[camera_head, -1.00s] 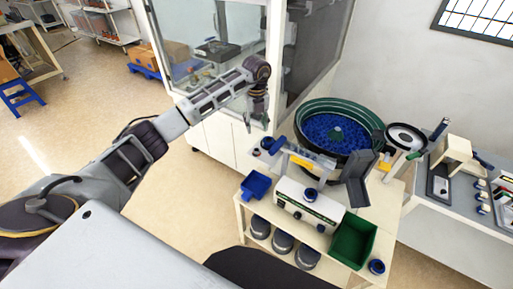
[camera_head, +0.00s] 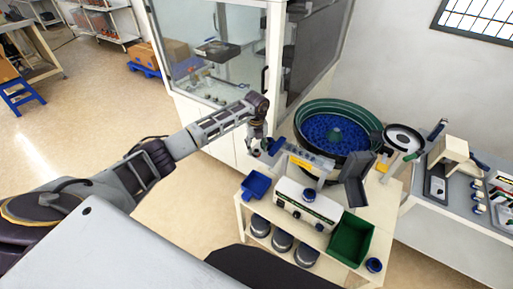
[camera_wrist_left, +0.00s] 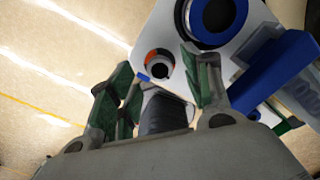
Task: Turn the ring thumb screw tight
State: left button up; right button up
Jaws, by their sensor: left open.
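My left gripper (camera_head: 256,146) hangs at the left end of the bowl feeder's front unit in the head view. In the left wrist view its two green-padded fingers (camera_wrist_left: 162,72) are apart, with nothing clamped between them. A small round part with a dark centre and an orange and grey rim (camera_wrist_left: 159,65) sits on a pale plate just beyond the fingertips. A larger dark-blue ring (camera_wrist_left: 212,18) is above it. I cannot tell for sure which of these is the ring thumb screw; the gripper covers this spot in the head view. My right gripper is not in view.
A blue bar (camera_wrist_left: 272,72) lies close to the right finger. The green-rimmed bowl feeder (camera_head: 336,108) stands behind. A blue bin (camera_head: 256,185), a white control box (camera_head: 306,206) and a green bin (camera_head: 350,240) are on the bench. Floor left of the bench is clear.

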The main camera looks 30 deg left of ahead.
pick_arm(q)
jog(key=shift+f, duration=0.75)
jog(key=c, duration=1)
jog(key=shift+c, duration=0.2)
